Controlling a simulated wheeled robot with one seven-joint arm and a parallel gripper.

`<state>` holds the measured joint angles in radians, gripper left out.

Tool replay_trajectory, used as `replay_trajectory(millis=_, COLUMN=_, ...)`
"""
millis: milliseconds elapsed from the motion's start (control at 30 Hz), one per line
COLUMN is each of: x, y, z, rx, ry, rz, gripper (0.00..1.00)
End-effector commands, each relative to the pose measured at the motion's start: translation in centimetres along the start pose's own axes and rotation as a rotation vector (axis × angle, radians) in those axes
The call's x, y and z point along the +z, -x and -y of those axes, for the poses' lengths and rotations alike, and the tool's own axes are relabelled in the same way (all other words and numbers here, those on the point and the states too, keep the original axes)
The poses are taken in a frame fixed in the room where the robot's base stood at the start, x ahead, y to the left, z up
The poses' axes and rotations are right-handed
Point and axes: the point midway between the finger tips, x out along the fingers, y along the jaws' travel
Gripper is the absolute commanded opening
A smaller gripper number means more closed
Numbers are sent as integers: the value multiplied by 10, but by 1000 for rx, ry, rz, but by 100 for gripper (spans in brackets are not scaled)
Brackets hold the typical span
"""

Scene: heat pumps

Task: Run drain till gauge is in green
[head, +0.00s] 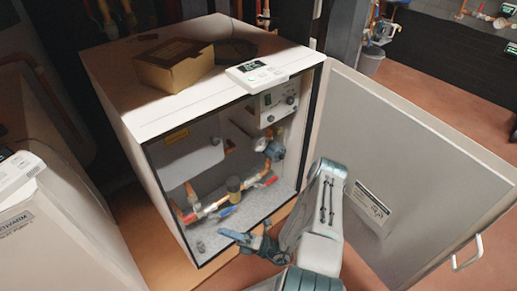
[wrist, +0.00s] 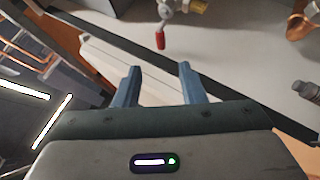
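A white heat pump cabinet (head: 170,110) stands open, with pipes and valves inside. A red-handled valve (head: 265,182) is at the lower right of the pipework, and a blue handle (head: 227,211) is lower left of it. A red lever (wrist: 160,40) hangs from a valve in the wrist view, beyond my fingertips. My gripper (head: 246,234) is at the front lower edge of the cabinet; in the wrist view its two blue fingers (wrist: 158,68) are apart and nothing is between them. I cannot make out which part is the gauge or its reading.
The cabinet door (head: 410,160) is swung open to the right, beside my arm. A cardboard box (head: 174,66) and a white controller (head: 257,74) sit on top. A control panel (head: 280,103) is inside at upper right. Another white unit (head: 60,225) stands at left.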

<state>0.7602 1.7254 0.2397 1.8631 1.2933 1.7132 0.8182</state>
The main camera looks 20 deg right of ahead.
Motion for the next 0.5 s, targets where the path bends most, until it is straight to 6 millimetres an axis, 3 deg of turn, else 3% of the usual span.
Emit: replay_trajectory(millis=500, x=4, y=-2, z=-3, rx=2, ry=3, rz=-17, gripper=37)
